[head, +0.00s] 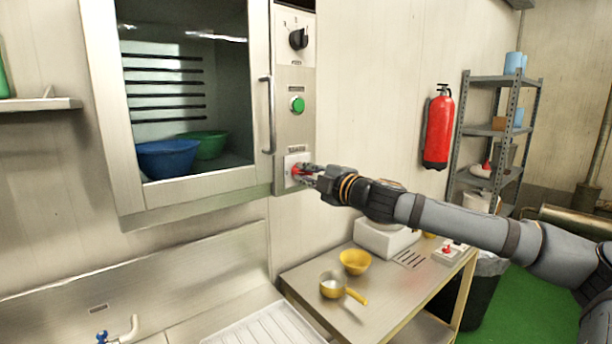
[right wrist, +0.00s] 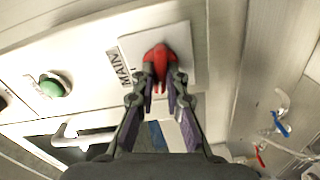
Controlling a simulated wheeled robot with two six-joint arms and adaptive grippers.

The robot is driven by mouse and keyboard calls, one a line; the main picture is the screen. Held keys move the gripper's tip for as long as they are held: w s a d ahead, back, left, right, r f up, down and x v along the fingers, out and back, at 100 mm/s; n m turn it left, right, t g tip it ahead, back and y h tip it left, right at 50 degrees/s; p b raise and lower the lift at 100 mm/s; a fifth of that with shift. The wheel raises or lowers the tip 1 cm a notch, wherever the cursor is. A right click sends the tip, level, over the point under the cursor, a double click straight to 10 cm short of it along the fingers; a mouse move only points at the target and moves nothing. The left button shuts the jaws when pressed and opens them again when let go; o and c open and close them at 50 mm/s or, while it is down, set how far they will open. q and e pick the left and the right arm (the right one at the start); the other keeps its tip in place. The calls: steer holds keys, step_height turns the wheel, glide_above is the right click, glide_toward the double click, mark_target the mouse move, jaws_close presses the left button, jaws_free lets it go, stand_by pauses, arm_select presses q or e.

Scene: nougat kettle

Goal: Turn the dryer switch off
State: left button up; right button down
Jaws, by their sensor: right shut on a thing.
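The dryer (head: 187,190) is a steel wall cabinet with a glass door and a control panel on its right side. Its red rotary switch (head: 298,171) sits on a white plate low on the panel. In the right wrist view the red switch (right wrist: 158,62) is on a plate beside the label "MAIN". My right gripper (head: 306,172) is at the switch, and its fingertips (right wrist: 160,78) are closed on the red knob from both sides. The fingers hide part of the knob. My left gripper is in neither view.
Above the switch are a green button (head: 297,104) and a black dial (head: 298,39). The door handle (head: 267,115) stands out left of the panel. Below is a steel table (head: 315,290) with a yellow bowl (head: 354,262) and a pan (head: 334,285). A fire extinguisher (head: 438,128) hangs right.

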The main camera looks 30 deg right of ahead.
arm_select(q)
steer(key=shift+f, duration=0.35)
arm_select(e)
steer(key=shift+f+n, duration=0.1)
steer(key=shift+n, duration=1.2)
arm_select(q)
steer(key=shift+b, duration=0.3)
arm_select(e)
steer(key=shift+n, duration=0.3)
steer(key=c, duration=1.4)
jaws_free()
steer(key=shift+a, duration=0.1)
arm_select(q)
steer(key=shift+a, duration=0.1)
